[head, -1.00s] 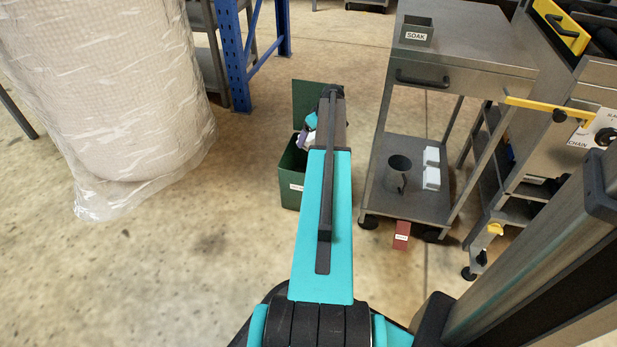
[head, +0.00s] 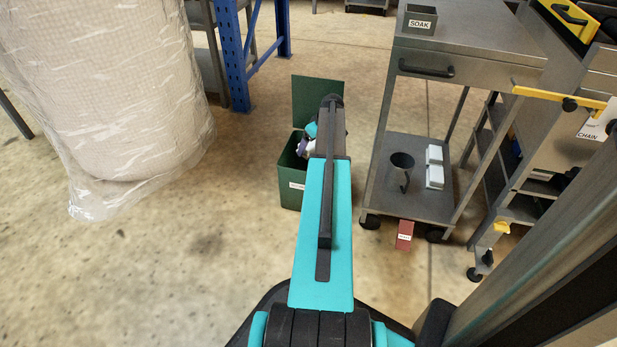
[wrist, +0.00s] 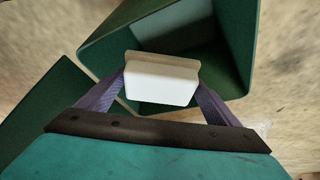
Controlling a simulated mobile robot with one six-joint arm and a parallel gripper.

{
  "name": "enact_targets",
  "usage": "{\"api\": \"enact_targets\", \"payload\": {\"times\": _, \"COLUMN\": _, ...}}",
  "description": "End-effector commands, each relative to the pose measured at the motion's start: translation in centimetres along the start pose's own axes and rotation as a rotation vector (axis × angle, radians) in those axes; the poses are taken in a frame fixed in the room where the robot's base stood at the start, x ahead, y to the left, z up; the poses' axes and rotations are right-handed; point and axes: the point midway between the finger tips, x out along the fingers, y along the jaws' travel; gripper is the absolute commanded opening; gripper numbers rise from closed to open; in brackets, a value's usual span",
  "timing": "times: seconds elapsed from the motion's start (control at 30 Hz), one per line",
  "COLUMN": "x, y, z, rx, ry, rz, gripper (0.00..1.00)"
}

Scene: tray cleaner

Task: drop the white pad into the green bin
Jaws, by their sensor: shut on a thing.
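The white pad (wrist: 160,82) is between the two purple fingers of my gripper (wrist: 160,88) in the wrist view, and the gripper is shut on it. The pad shows a white face with a beige layer along its far edge. The green bin (wrist: 118,38) is open beneath the pad, and the pad overlaps its opening in this view. In the head view the green bin (head: 289,172) stands on the floor with its lid raised behind it. My arm hides most of the gripper (head: 306,146) and part of the bin there.
A steel cart (head: 415,200) stands right of the bin, with a dark cup (head: 401,172) and white blocks (head: 434,168) on its lower shelf. A red box (head: 404,235) is on the floor by it. A plastic-wrapped bale (head: 120,100) stands at left. Floor between bale and bin is clear.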

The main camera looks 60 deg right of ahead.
Motion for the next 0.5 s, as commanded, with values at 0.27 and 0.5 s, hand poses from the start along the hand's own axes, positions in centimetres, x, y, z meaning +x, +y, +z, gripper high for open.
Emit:
{"api": "enact_targets", "payload": {"times": 0.27, "x": -0.03, "y": 0.01, "z": -0.01, "rx": 0.0, "ry": 0.0, "rz": 0.0, "gripper": 0.92}}
{"api": "enact_targets", "payload": {"times": 0.5, "x": -0.02, "y": 0.01, "z": 0.02, "rx": 0.0, "ry": 0.0, "rz": 0.0, "gripper": 1.0}}
